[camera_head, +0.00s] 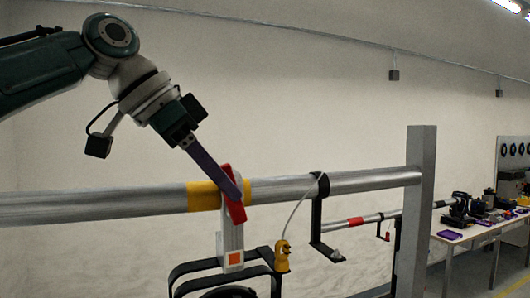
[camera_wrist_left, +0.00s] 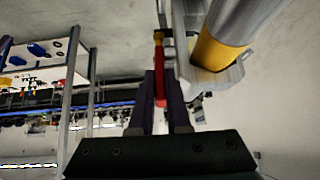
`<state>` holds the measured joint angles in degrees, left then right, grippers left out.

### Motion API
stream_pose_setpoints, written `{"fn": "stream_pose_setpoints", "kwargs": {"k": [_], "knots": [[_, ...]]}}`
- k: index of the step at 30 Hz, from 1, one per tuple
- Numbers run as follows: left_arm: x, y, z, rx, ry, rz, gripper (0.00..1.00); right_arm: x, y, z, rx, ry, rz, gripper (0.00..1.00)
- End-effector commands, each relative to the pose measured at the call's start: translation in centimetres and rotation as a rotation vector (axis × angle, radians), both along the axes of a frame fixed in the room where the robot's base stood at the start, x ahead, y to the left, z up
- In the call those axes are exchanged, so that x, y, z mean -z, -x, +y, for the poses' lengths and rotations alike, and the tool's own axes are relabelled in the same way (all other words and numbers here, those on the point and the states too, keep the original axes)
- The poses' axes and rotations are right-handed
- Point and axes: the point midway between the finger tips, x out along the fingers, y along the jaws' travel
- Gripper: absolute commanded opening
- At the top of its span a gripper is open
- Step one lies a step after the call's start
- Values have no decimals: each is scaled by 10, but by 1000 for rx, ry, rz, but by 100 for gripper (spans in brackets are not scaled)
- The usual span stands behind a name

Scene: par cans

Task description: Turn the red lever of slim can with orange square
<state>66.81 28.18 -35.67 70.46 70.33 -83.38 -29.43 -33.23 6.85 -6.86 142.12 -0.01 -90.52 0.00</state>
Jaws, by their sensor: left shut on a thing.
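The red lever (camera_head: 236,211) sits on a white clamp (camera_head: 232,240) that hangs from the horizontal metal bar. An orange square (camera_head: 234,258) marks the clamp's lower front. Below it is a black yoke (camera_head: 190,268) with the dark top of a can (camera_head: 230,293), mostly cut off by the picture's lower edge. My left gripper (camera_head: 236,192) reaches down from the upper left, its purple fingers at the lever. In the left wrist view, the red lever (camera_wrist_left: 160,80) lies between the two fingers, which are shut on it. My right gripper is not in view.
The metal bar (camera_head: 100,207) carries yellow tape (camera_head: 203,196) at the clamp and ends at a grey post (camera_head: 415,200). A yellow plug (camera_head: 282,257) on a pale cable and a black hook (camera_head: 318,215) hang to the right. A workbench (camera_head: 470,232) stands far right.

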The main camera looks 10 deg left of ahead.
Motion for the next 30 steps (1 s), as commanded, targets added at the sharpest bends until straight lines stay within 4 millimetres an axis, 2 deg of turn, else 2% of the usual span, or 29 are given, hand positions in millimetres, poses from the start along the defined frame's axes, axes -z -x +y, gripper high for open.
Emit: {"fn": "stream_pose_setpoints", "kwargs": {"k": [1, 3, 12, 30], "knots": [[-4, -1, -1, -4, -30, 21, 0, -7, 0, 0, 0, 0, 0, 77], [-4, -1, -2, -7, -71, 46, 0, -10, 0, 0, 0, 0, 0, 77], [-2, -3, -5, -16, -190, 123, 0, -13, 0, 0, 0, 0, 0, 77], [0, -3, -5, -16, -228, 150, 0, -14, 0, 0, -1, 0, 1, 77]]}}
